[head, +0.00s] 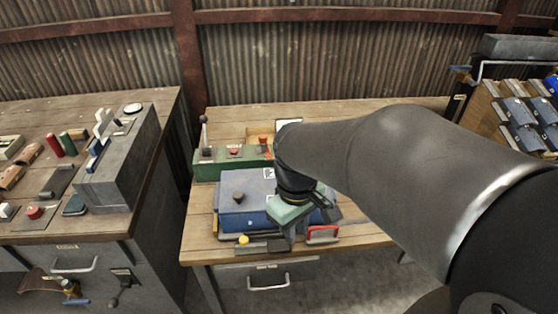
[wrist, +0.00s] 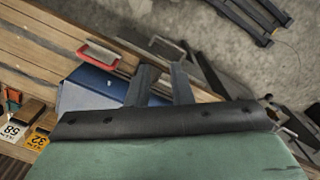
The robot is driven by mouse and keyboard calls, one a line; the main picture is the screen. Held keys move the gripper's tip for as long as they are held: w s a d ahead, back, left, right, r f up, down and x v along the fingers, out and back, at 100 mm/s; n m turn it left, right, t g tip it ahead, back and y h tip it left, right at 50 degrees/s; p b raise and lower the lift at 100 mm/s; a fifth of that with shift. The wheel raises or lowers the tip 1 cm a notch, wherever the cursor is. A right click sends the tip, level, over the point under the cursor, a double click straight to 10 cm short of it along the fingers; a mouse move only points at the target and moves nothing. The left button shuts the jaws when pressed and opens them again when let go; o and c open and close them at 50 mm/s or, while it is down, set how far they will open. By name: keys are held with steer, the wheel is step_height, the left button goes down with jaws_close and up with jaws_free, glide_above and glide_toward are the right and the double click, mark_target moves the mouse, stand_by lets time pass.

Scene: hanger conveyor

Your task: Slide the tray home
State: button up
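A blue box (head: 243,206) with a black knob on its lid sits on the middle wooden bench; my gripper covers its right side. A red, handle-like frame (head: 322,234) is at the bench's front edge, right of the box. It also shows in the wrist view (wrist: 98,54), left of my fingers. I cannot tell for certain which part is the tray. My gripper (head: 328,208) is over the right end of the box, apart from the red frame. In the wrist view its two fingers (wrist: 164,68) are spread with nothing visible between them.
A green control block (head: 232,163) with a lever and red button stands behind the box. A bar with a yellow knob (head: 244,239) lies at the front edge. A grey machine (head: 120,158) stands on the left bench. A rack of blue-grey items (head: 522,112) is at right.

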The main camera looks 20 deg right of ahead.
steer(key=w+d+r+n+g+p, duration=0.2)
steer(key=w+d+n, duration=0.9)
steer(key=w+d, duration=0.25)
steer(key=shift+y, duration=0.3)
steer(key=x, duration=1.7)
steer(key=shift+s+d+p, duration=0.3)
steer(key=shift+s+p, duration=0.05)
steer(key=shift+s, duration=0.05)
jaws_close()
